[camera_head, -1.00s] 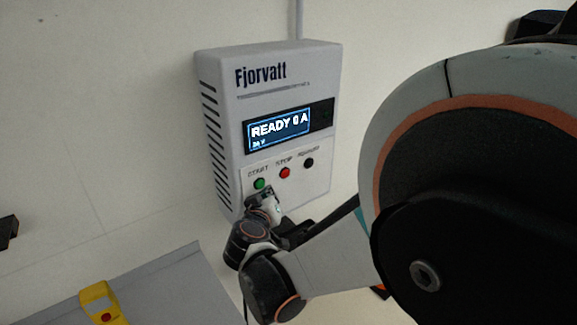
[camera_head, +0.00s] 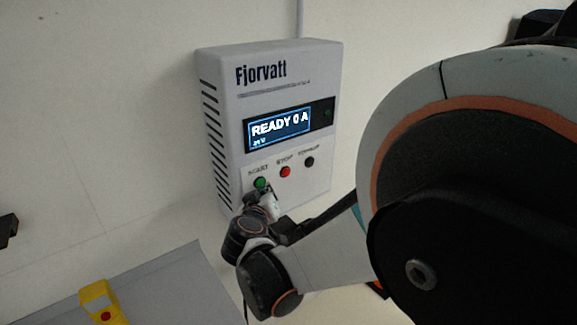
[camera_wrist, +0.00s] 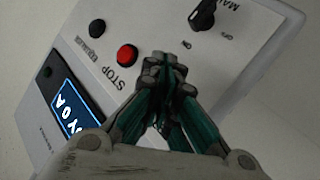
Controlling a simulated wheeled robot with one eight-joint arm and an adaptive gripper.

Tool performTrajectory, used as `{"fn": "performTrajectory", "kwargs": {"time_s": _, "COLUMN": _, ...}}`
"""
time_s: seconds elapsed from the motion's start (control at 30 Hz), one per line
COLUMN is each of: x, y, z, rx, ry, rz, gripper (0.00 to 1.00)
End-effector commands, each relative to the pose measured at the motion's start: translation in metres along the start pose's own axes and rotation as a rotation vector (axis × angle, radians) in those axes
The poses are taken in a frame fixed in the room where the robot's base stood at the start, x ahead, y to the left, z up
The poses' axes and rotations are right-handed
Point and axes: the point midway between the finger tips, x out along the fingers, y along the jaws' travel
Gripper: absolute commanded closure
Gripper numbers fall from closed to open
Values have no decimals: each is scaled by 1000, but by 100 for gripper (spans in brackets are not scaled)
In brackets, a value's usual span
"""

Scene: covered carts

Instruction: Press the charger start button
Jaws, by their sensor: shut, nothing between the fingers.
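The charger (camera_head: 215,75) is a light grey wall box marked Fjorvatt, with a lit display (camera_head: 279,129) reading READY 0 A. Below the display is a row of buttons: a green START button (camera_head: 260,183), a red STOP button (camera_head: 285,172) and a black button (camera_head: 309,162). My gripper (camera_head: 268,190) is shut and empty, its tip right at or just in front of the green button's lower edge. I cannot tell if they touch. In the wrist view the shut fingers (camera_wrist: 162,62) point at the panel beside the red button (camera_wrist: 127,55), and the green button is hidden.
A black rotary main switch (camera_wrist: 203,16) with ON and OFF marks shows in the wrist view. A yellow device (camera_head: 101,302) with a red button lies on a grey surface (camera_head: 185,285) at lower left. The wall left of the charger is bare.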

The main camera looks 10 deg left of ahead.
Motion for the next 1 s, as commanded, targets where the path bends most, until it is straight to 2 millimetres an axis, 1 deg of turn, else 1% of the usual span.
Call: {"fn": "performTrajectory", "kwargs": {"time_s": 1.0, "x": 5, "y": -4, "z": -4, "rx": 0, "ry": 0, "rz": 0, "gripper": 100}}
